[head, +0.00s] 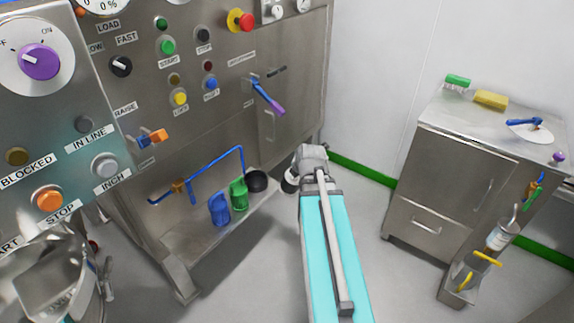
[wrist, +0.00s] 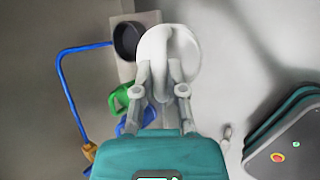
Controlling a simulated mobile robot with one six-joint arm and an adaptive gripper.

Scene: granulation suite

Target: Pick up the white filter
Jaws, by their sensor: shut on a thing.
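The white filter (wrist: 153,47) is a pale rounded piece with a raised curved ridge or loop, seen at the top middle of the wrist view. My gripper (wrist: 161,74) is shut on it, with a finger at each side of its near part. The filter is held in front of the lower shelf of the steel machine; its exact height cannot be told. In the head view my own arm hides most of the gripper and I cannot clearly make out the filter.
A black bowl (head: 257,181), green jug (head: 239,194) and blue jug (head: 218,209) stand on the machine's low shelf (head: 200,243), beside a blue pipe (head: 215,160). A steel cabinet (head: 448,185) stands right. Clear floor lies between.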

